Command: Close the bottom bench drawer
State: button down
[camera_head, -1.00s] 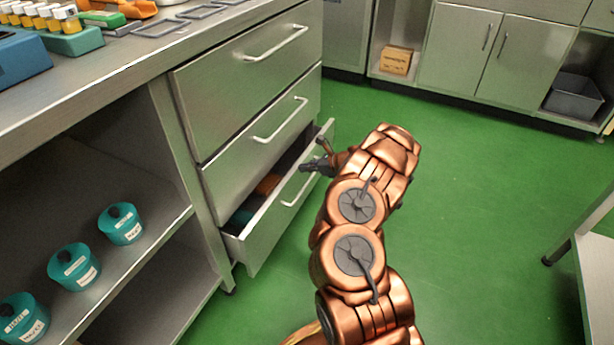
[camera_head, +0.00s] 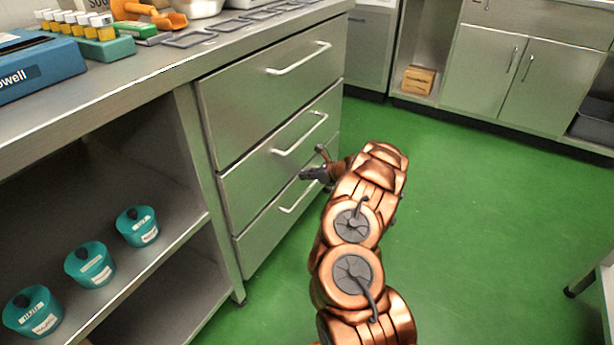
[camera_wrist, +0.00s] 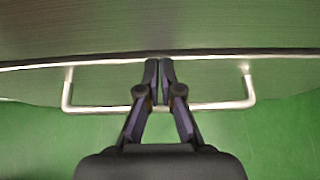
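The bottom bench drawer (camera_head: 262,242) is the lowest of three steel drawers, and its front now looks flush with the ones above. Its bar handle (camera_head: 298,197) shows in the head view, and also in the wrist view (camera_wrist: 95,108), crossing behind my fingers. My gripper (camera_head: 306,175) is at the upper part of the drawer front. In the wrist view my gripper (camera_wrist: 160,66) has its fingertips together with nothing seen between them, close to the seam at the drawer's top edge. Whether the tips touch the front is unclear.
The middle drawer (camera_head: 240,180) and top drawer (camera_head: 240,115) are shut. Open shelves with teal pots (camera_head: 90,264) are at the left. Boxes and orange items (camera_head: 150,12) stand on the bench top. Green floor (camera_head: 470,220) is clear to the right, before the far cabinets (camera_head: 510,75).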

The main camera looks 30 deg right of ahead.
jog(key=shift+w+a+r, duration=0.1)
jog(key=shift+w+a, duration=0.15)
jog(key=shift+a, duration=0.2)
jog(key=s+d+f+p+v, duration=0.1)
jog(key=p+v, duration=0.3)
jog(key=v, duration=1)
jog(key=shift+f, duration=0.65)
